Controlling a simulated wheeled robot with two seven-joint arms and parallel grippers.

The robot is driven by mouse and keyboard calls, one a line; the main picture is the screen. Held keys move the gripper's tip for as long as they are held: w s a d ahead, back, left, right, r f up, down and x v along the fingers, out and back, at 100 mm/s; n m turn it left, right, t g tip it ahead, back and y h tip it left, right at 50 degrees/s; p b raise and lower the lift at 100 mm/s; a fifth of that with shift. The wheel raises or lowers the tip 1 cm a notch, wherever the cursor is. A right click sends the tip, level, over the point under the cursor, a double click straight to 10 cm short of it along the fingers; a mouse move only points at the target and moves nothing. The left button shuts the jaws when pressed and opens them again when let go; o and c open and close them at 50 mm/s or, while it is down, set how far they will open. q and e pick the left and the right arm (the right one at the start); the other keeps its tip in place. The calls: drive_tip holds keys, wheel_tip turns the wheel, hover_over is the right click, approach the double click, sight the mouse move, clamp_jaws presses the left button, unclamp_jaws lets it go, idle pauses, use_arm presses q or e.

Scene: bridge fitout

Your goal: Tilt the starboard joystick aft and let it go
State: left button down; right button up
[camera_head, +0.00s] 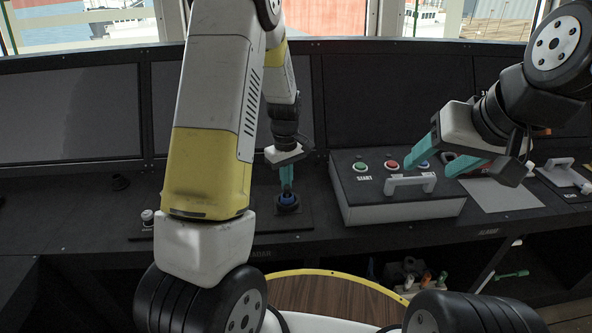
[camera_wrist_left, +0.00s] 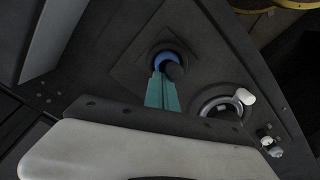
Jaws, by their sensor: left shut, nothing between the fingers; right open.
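A joystick (camera_head: 287,202) with a blue collar and dark base stands on the console in the middle of the head view. In the left wrist view it shows as a blue ring with a dark round knob (camera_wrist_left: 175,72). My left gripper (camera_head: 287,184) points down at it, with teal fingers together and nothing between them. In the left wrist view the fingertips (camera_wrist_left: 159,76) are right beside the knob; I cannot tell whether they touch it. No label identifies the joystick as starboard. My right gripper (camera_head: 428,168) is open and empty above the button box.
A grey button box (camera_head: 400,208) with START lettering, coloured buttons and a white handle (camera_head: 410,184) stands to the right. A white-knobbed control (camera_head: 148,216) is on the left; a white-knobbed lever (camera_wrist_left: 245,97) shows in the wrist view. Dark screens (camera_head: 80,112) line the back.

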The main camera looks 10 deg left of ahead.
use_arm(q)
drive_tip(key=shift+w+a, duration=0.25)
drive_tip(key=shift+w, duration=0.6)
drive_tip(key=shift+w+a, duration=0.2)
drive_tip(key=shift+w, duration=0.65)
wheel_tip(320, 180, up, 7)
idle(0.3)
